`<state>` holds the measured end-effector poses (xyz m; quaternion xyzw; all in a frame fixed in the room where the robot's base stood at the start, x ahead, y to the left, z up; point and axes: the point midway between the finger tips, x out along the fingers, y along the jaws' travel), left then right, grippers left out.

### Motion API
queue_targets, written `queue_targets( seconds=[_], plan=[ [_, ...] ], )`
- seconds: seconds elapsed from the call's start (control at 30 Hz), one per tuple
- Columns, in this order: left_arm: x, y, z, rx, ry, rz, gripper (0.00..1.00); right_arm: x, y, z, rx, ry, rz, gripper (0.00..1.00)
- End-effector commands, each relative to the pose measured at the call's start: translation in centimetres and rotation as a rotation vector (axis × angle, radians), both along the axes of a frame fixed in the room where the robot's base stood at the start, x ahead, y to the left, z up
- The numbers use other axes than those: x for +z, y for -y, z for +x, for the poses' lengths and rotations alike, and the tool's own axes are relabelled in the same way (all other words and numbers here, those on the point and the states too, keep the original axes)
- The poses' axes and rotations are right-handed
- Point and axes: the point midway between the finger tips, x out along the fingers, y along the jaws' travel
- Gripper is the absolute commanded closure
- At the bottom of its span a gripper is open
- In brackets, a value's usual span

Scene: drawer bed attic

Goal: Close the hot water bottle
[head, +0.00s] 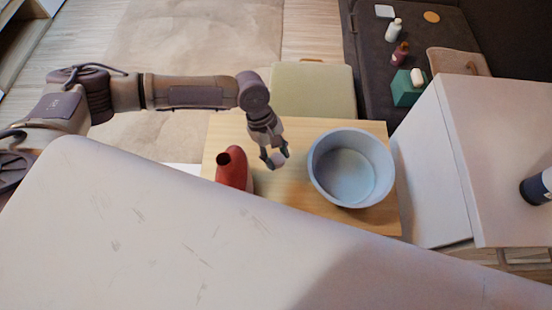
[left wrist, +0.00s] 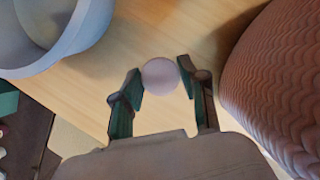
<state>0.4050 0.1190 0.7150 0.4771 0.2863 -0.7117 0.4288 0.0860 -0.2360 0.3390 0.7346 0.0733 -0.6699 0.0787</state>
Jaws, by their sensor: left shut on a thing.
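The red hot water bottle (head: 233,172) stands on the wooden table, with a dark open mouth (head: 223,158) at its top. Its ribbed side fills the right of the left wrist view (left wrist: 285,85). My left gripper (head: 275,158) is to the right of the bottle and apart from it. It is shut on a small, pale, round stopper, which shows between the fingertips in the left wrist view (left wrist: 160,76). The bottle's lower part is hidden by a pale surface in front. My right gripper is not in view.
A light blue round basin (head: 325,185) stands on the wooden table (head: 290,128), right of my left gripper. A large pale surface (head: 150,230) fills the foreground. A white cabinet (head: 490,130) stands at the right. A green cushioned seat (head: 313,90) is behind the table.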

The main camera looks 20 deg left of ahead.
Motion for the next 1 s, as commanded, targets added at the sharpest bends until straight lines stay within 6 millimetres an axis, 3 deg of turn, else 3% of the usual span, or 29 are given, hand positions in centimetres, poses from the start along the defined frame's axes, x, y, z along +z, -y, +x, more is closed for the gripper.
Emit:
queue_targets(
  seconds=[0.3,0.5,1.0],
  plan=[
    [4.2,5.4,-5.4,-0.008,-0.003,-0.006,0.68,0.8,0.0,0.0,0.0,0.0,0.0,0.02],
    [5.9,7.5,-7.4,-0.006,-0.003,-0.004,0.68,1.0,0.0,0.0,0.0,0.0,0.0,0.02],
    [6.6,8.3,-8.2,-0.003,-0.003,-0.001,0.68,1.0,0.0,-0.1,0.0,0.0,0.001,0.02]
  ],
)
